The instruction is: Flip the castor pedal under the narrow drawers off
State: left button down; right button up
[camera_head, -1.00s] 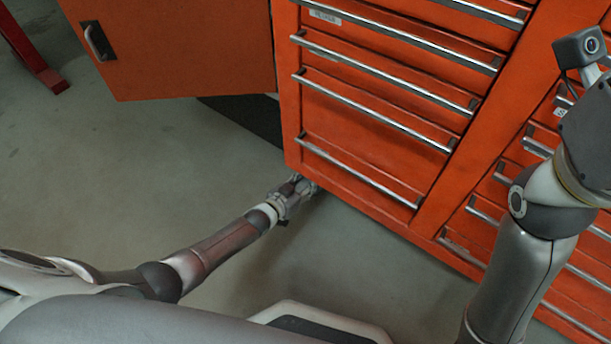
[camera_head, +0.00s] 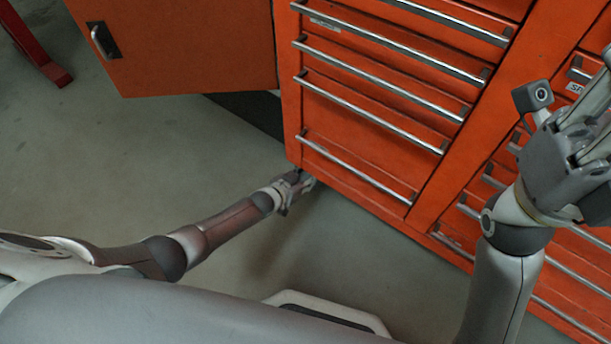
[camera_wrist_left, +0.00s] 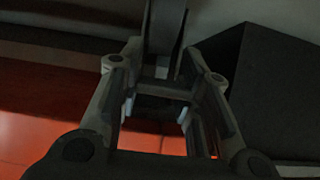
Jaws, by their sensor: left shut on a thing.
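The orange drawer cabinet (camera_head: 365,153) has a column of drawers with long metal handles. My left gripper (camera_head: 306,181) is low at this column's bottom left corner, close to the floor. In the left wrist view my left gripper (camera_wrist_left: 163,75) is shut on a dark upright piece (camera_wrist_left: 165,28), apparently the castor pedal; the view is dim and its tilt cannot be told. The cabinet hides the castor in the head view. My right gripper (camera_head: 590,130) is raised before the drawers at the right; its fingertips are cut off by the picture edge.
An orange door or panel (camera_head: 180,50) with a handle stands at the upper left. A red leg (camera_head: 40,55) rests on the floor farther left. The grey floor (camera_head: 140,160) left of the cabinet is clear. A dark block (camera_wrist_left: 270,95) is beside the gripper in the wrist view.

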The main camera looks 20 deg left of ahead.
pick_arm(q)
jog(key=c, duration=1)
grip_release()
jog(key=shift+c, duration=0.2)
jog(key=shift+s+r, duration=0.1)
jog(key=v, duration=1.1)
jog(key=shift+s+a, duration=0.2)
jog(key=shift+s, duration=0.15)
jog(key=shift+r, duration=0.1)
